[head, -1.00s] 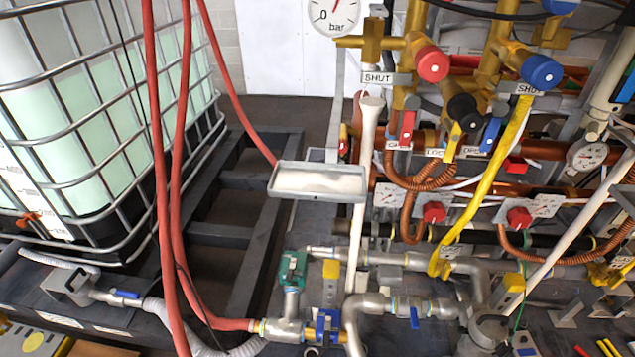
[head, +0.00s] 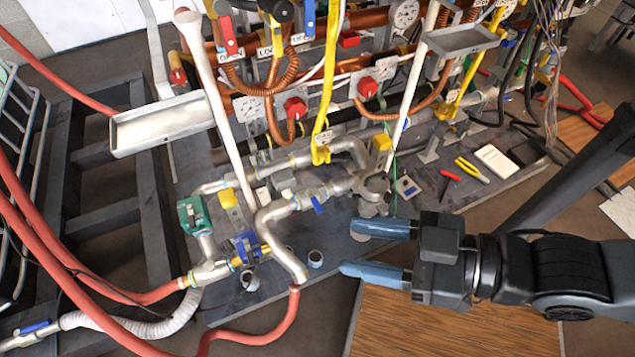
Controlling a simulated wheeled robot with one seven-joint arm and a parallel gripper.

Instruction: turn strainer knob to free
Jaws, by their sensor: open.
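Two red knobs sit on white label plates at the upper middle of the head view, a left red knob (head: 295,107) and a right red knob (head: 367,87). Their lettering is too small to read, so I cannot tell which part is the strainer knob. My gripper (head: 352,248) reaches in from the right with two blue fingers apart and nothing between them. It appears below and right of the left knob, near the silver pipes, and touches neither knob.
Silver pipes (head: 330,190) with blue handles run across the middle. A green box (head: 194,213) and a grey tray (head: 162,125) are at the left. Red hoses (head: 80,285) curve along the lower left. Pliers (head: 472,170) and a notepad (head: 495,161) lie at the right.

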